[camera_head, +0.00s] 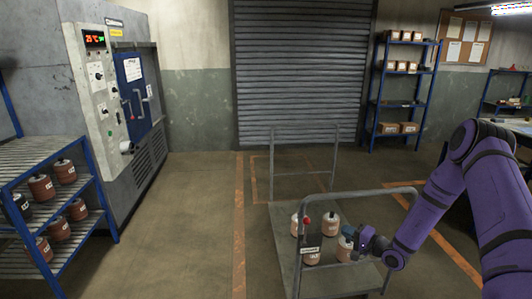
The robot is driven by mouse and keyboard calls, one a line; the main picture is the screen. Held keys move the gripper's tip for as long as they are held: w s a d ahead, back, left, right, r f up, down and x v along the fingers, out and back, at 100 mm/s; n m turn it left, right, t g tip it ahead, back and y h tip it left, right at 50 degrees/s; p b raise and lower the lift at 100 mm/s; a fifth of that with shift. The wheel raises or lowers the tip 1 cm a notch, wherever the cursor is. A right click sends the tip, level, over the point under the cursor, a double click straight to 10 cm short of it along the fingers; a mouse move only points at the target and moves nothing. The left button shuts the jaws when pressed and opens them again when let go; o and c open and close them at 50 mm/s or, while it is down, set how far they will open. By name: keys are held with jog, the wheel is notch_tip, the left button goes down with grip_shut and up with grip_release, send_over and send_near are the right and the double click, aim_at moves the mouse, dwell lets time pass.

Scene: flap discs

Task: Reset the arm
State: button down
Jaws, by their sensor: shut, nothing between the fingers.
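My purple arm reaches in from the right, and my gripper (356,236) is low over the grey cart (340,280). The gripper is small in the picture and its fingers are hard to make out; it is shut with nothing in it. Several pale, dark-topped canisters stand on the cart: one at the back left (295,226), one at the back right (331,224) and one in front (311,257). A bluish-topped canister (344,250) is right beside the gripper and partly hidden by it. I cannot tell whether they touch.
The cart has a raised handle frame (331,196) at its near side and another behind. A blue rack (100,205) with brown canisters stands at left, beside a grey oven (115,90). A shelf with boxes (402,80) stands at the back. The floor (185,220) left of the cart is clear.

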jog(key=s+a+r+n+g, duration=0.3)
jog(key=s+a+r+g, duration=0.15)
jog(key=r, duration=0.55)
jog(key=s+a+r+n+g+y, duration=0.1)
jog(key=s+a+r+n+g, duration=0.3)
jog(key=r, duration=0.6)
jog(key=s+a+r+n+g, duration=0.25)
jog(key=s+r+g, duration=0.2)
jog(key=r, duration=0.45)
jog(key=s+d+r+t+h, duration=0.2)
jog(key=s+r+h, duration=0.3)
jog(key=s, duration=0.8)
jog(key=s+d+r+t+h, duration=0.2)
jog(key=s+r+h, duration=0.4)
jog(key=s+r, duration=0.4)
jog(key=s+d, duration=0.1)
jog(key=s, duration=0.3)
jog(key=shift+d+t+h, duration=0.3)
jog(key=shift+d, duration=0.05)
